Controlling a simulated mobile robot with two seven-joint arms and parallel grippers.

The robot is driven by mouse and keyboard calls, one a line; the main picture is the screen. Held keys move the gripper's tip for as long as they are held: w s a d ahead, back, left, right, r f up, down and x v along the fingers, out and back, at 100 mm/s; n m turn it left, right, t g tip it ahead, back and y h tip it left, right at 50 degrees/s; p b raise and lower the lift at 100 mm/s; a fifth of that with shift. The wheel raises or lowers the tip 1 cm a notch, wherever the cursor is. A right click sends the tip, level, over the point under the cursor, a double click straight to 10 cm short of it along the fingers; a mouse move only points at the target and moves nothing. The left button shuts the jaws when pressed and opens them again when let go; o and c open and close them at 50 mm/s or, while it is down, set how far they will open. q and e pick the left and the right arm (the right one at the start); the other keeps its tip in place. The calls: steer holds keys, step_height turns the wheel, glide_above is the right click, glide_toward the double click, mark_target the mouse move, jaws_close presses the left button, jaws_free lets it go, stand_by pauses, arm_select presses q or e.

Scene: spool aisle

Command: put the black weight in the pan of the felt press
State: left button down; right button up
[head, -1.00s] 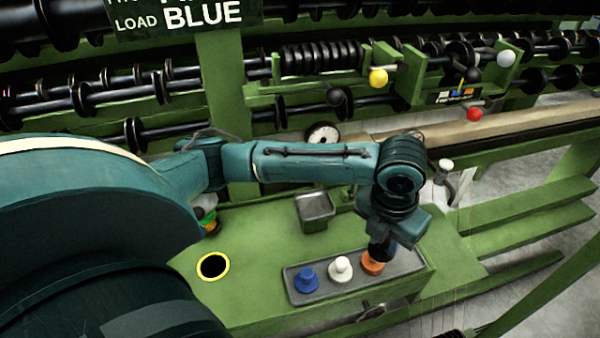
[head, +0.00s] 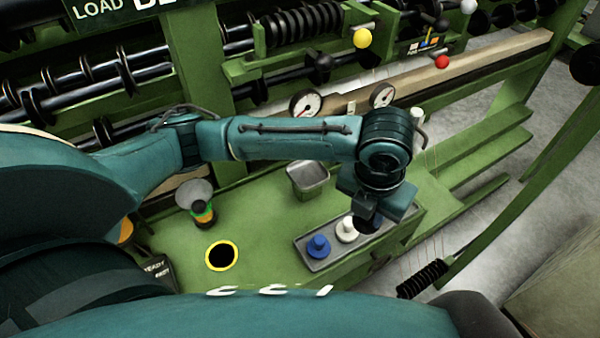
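My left gripper (head: 368,222) points down at the right end of a grey tray (head: 316,266). Its dark fingertips merge with the shadow there, so I cannot tell whether they are open or shut. A blue weight (head: 318,247) and a white weight (head: 346,230) stand in the tray, left of the gripper. I cannot make out a black weight; the gripper hides the tray's right end. A square grey metal pan (head: 309,180) sits on the green bench behind the tray; I cannot tell if it belongs to the felt press. My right gripper is not in view.
A yellow-ringed black hole (head: 222,256) is in the green bench top, left of the tray. A grey dish (head: 194,193) with a banded stem stands behind it. Two gauges (head: 306,103) are at the back. My own teal body part fills the bottom foreground.

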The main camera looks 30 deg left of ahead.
arm_select(q)
steer(key=p, duration=0.2)
glide_above(309, 173)
steer(key=shift+s+d+f, duration=0.1)
steer(key=shift+s+f, duration=0.35)
steer(key=shift+f, duration=0.15)
step_height(309, 173, down, 5)
steer(key=shift+r, duration=0.1)
steer(key=shift+w+f+p, duration=0.1)
steer(key=shift+f+p, duration=0.3)
steer(key=shift+f, duration=0.1)
steer(key=c, duration=1.2)
jaws_free()
steer(key=shift+f, duration=0.15)
steer(key=r, duration=0.5)
steer(key=s+r, duration=0.1)
steer(key=r, duration=0.1)
steer(key=shift+a+r, duration=0.2)
steer(key=shift+r, duration=0.2)
